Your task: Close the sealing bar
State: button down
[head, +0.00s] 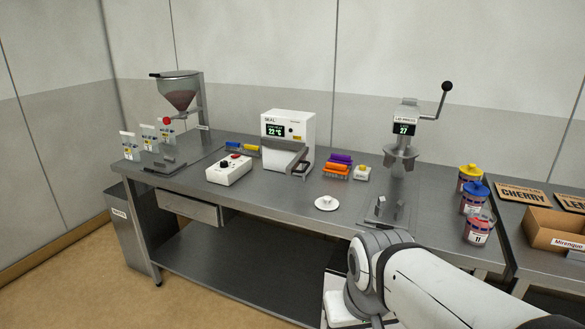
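The sealer (289,126) is a white box marked SEAL, with a small screen reading 22 °C, near the middle of the steel table. A grey metal bar (283,146) runs across its lower front, and a darker metal part slants down at its right end. From this distance I cannot tell how far the bar stands from the surface below it. My white arm reaches in from the bottom right, with its rounded grey joint in front of the table's near edge, well away from the sealer. My gripper does not show.
A white control box (229,170) stands left of the sealer. Purple and orange blocks (337,168) sit to its right. A white round lid (326,203) lies in front. The lid press (403,132) and several tubs stand farther right, a hopper (180,92) to the left.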

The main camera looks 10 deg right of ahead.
aim_at(291, 168)
jog(key=u, duration=0.2)
jog(key=i, duration=1.7)
jog(key=z, duration=0.65)
